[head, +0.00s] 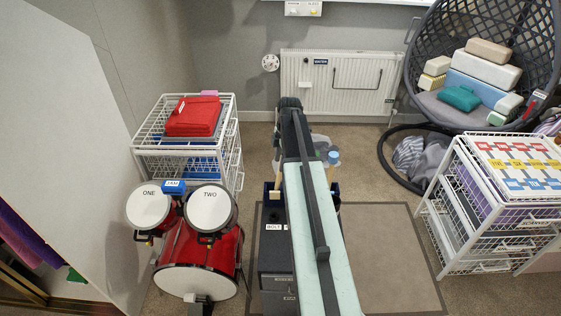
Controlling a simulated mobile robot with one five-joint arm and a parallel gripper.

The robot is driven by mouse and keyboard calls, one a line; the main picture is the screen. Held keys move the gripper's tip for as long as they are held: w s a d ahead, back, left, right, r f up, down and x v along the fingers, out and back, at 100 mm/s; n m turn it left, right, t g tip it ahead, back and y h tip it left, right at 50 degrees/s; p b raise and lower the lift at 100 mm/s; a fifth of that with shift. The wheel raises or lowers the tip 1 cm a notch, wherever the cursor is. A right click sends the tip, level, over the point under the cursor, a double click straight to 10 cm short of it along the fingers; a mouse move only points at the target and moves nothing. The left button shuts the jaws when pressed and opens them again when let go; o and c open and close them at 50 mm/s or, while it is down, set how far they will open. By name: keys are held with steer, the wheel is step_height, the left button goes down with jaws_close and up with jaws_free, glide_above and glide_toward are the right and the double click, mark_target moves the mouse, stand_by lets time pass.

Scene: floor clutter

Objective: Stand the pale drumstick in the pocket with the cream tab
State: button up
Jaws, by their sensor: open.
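A dark navy holder with pockets (267,188) stands on the floor in the middle, mostly behind my arm. A cream tab (274,195) shows at its left front. A tan stick (278,173) rises at the holder's left, by the cream tab, partly covered by my arm; I cannot tell whether it is the pale drumstick or exactly how it sits. A blue-headed stick (332,157) rises at the holder's right. My arm runs up the middle of the view. My gripper cannot be made out; my arm hides that area.
A red drum set (200,247) stands at left, before a white wire drawer unit (187,155) with red cloth on top. Another white drawer unit (450,200) stands at right. A hanging chair (540,35) with blocks is behind it. The brown mat (390,255) is clear right of my arm.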

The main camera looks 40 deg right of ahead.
steer(key=r+p, duration=0.4)
steer(key=r, duration=0.1)
steer(key=r+p, duration=0.2)
steer(key=shift+s+d+r+p, duration=0.25)
steer(key=shift+d+p, duration=0.15)
steer(key=shift+f, duration=0.1)
steer(key=shift+a, duration=0.1)
